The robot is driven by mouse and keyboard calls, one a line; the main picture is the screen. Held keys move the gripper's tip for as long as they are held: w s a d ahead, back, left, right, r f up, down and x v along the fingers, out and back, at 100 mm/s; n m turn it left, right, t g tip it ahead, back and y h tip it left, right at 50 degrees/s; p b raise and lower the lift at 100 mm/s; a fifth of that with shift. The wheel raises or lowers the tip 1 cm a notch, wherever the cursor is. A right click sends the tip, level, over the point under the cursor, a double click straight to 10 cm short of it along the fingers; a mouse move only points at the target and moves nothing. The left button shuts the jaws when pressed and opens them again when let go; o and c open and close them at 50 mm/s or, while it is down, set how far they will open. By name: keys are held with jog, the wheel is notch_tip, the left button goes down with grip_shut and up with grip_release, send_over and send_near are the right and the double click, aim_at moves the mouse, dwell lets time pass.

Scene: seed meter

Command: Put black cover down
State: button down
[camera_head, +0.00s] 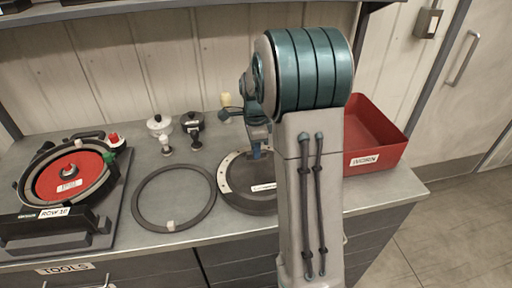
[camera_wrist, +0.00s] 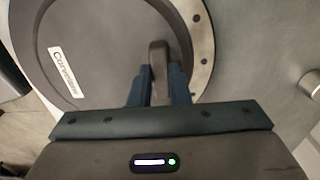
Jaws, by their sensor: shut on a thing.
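The black cover (camera_head: 243,200) is a dark round disc with a white label and a pale, holed rim section. It is low at the front middle of the bench, partly hidden behind my arm. In the wrist view the cover (camera_wrist: 110,45) fills the upper left. My gripper (camera_wrist: 160,80) is shut on the cover's raised grey handle (camera_wrist: 158,55), one blue finger on each side. In the head view my gripper (camera_head: 258,150) is above the cover. I cannot tell whether the cover touches the bench.
A dark ring (camera_head: 146,218) lies flat left of the cover. A seed meter with a red disc (camera_head: 75,178) stands at the far left. White (camera_head: 159,124) and black (camera_head: 192,122) knobbed parts stand behind. A red bin (camera_head: 392,145) is at right, beyond my arm.

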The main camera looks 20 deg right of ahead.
jog(key=shift+f, duration=0.15)
jog(key=c, duration=1.4)
grip_release()
jog(key=shift+o, duration=0.2)
notch_tip(320, 180, up, 12)
jog(key=s+a+f+n+t, duration=0.1)
jog(key=s+a+n, duration=0.4)
jog(key=s+n, duration=0.5)
jog(key=s+a+f+n+t, duration=0.2)
jog(key=s+a+n, duration=0.3)
jog(key=s+n, duration=0.5)
jog(key=shift+s+a+f, duration=0.2)
jog(key=shift+s+f, duration=0.25)
jog(key=shift+s, duration=0.85)
